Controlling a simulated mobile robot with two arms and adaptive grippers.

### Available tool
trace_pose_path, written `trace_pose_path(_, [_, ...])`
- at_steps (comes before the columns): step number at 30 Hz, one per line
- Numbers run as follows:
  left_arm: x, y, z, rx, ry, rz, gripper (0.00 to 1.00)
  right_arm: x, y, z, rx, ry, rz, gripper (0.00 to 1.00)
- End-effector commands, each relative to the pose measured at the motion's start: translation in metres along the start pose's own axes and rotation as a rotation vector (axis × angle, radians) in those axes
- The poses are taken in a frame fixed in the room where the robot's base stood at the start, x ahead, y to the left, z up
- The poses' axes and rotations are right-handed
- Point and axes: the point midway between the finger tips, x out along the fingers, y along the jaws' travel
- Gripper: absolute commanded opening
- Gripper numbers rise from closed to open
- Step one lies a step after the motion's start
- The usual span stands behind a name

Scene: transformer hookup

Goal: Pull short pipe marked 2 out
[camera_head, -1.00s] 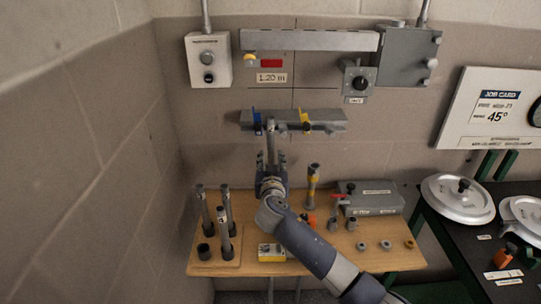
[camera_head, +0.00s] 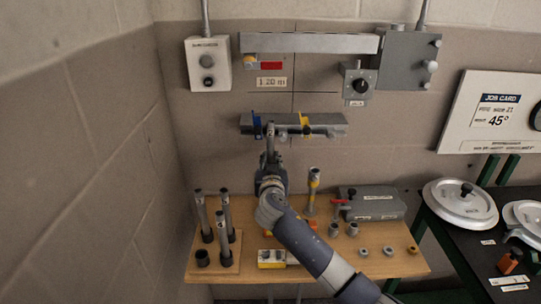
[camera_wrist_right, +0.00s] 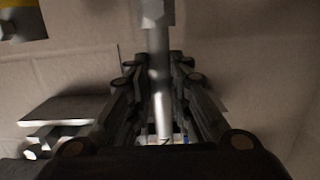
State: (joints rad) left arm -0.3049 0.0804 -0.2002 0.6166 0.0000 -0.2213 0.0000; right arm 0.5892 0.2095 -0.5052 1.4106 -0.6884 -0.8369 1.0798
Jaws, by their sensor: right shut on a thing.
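My right gripper (camera_head: 270,168) points up below the wall rail (camera_head: 328,130) and is shut on a slim grey short pipe (camera_head: 270,138). In the right wrist view the pipe (camera_wrist_right: 158,70) stands upright between the fingers (camera_wrist_right: 160,100), with a dark "2" low on it. Its upper end runs to a grey fitting (camera_wrist_right: 156,12); I cannot tell whether it still sits inside. In the head view the pipe's top is just under the rail, between the blue clamp (camera_head: 257,126) and yellow clamp (camera_head: 305,124). My left gripper is not in view.
Several upright pipes (camera_head: 223,230) stand on a wooden rack at the left of the wooden table (camera_head: 330,265). A control box (camera_head: 208,64) hangs upper left.

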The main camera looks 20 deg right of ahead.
Motion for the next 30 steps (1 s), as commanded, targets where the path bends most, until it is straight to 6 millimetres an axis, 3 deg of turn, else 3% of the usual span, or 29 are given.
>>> trace_pose_path(30, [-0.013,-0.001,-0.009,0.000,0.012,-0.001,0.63,-0.003,0.000,-0.022,0.001,0.000,0.000,0.00])
